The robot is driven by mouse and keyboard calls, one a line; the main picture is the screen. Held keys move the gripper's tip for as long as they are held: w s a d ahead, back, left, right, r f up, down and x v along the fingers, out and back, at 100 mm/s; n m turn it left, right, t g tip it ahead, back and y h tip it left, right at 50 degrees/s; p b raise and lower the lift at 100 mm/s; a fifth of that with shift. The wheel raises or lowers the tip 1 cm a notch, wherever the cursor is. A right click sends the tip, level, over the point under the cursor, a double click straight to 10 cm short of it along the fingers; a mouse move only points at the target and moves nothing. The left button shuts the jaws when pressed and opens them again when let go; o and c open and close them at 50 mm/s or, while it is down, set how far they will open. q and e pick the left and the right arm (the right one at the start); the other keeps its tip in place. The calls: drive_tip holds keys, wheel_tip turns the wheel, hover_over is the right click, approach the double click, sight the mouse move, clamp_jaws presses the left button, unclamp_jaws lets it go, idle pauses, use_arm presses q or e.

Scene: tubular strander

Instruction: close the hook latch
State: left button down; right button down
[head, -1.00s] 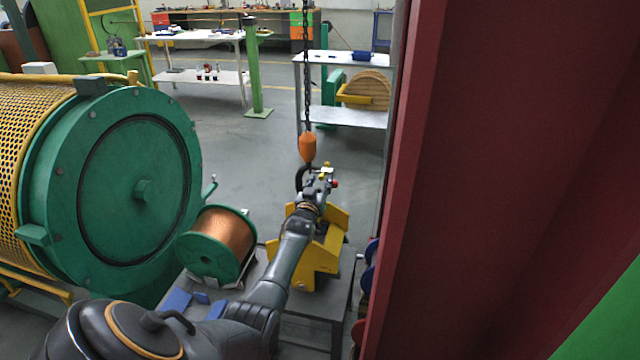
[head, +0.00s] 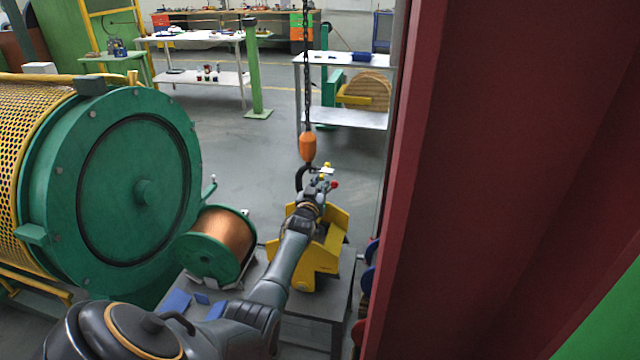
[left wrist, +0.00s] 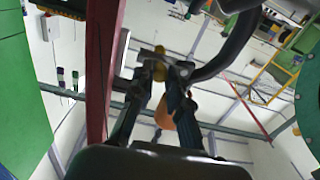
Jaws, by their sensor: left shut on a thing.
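The crane hook (head: 299,179) is a dark curved hook below an orange block (head: 307,147) on a hanging chain. My left gripper (head: 319,186) is beside the hook, on its right. In the left wrist view the gripper (left wrist: 156,82) is shut on a small part with a yellow knob (left wrist: 159,70), which appears to be the hook latch. The dark curve of the hook (left wrist: 237,45) passes right of the fingers, and the orange block (left wrist: 165,113) shows between them. The fingers partly hide the latch, so I cannot tell whether it meets the hook tip. My right gripper is not in view.
A yellow stand (head: 314,265) is below my left gripper on a grey table. A copper spool (head: 226,243) with green flanges lies left of it. The large green drum (head: 120,200) fills the left. A dark red column (head: 440,180) blocks the right side.

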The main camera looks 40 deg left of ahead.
use_arm(q)
drive_tip(key=shift+s+a+f+m+b, duration=0.2)
drive_tip(key=shift+a+f+m+b, duration=0.25)
drive_tip(key=shift+m+b, duration=1.45)
drive_tip(key=shift+s+a+f+m+b, duration=0.25)
drive_tip(key=shift+f+m+b, duration=0.65)
drive_tip(key=shift+m, duration=1.8)
drive_tip(key=shift+s+a+f+m+b, duration=0.15)
drive_tip(key=shift+a+f+m+b, duration=0.2)
drive_tip(key=shift+m+b, duration=1.6)
drive_tip(key=shift+m+p, duration=0.35)
drive_tip(key=shift+m, duration=0.1)
drive_tip(key=c, duration=1.3)
unclamp_jaws()
